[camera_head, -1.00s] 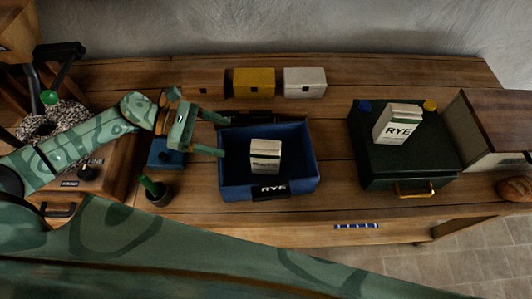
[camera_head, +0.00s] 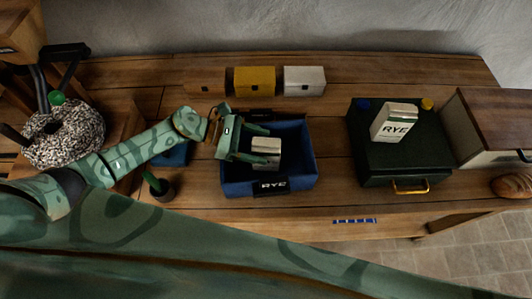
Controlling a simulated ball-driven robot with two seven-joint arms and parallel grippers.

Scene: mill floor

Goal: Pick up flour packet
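A small cream flour packet (camera_head: 268,146) stands in the open blue bin (camera_head: 234,188), which carries a dark RYE label. Its printed front is mostly hidden by a gripper finger. My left gripper (camera_head: 268,144) reaches over the bin's left wall from the left. Its two fingers are spread apart, one behind the packet and one across its front. I cannot tell whether they touch it. A second packet, white and green and marked RYE (camera_head: 396,121), sits tilted in view on the dark green box (camera_head: 405,164). My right gripper is not in view.
Yellow (camera_head: 254,81), white (camera_head: 304,81) and brown boxes line the table's back. A dark cup with a green handle (camera_head: 160,188) stands left of the bin. A speckled ring (camera_head: 63,134) is far left, a loaf (camera_head: 513,186) far right. Clear table separates bin and green box.

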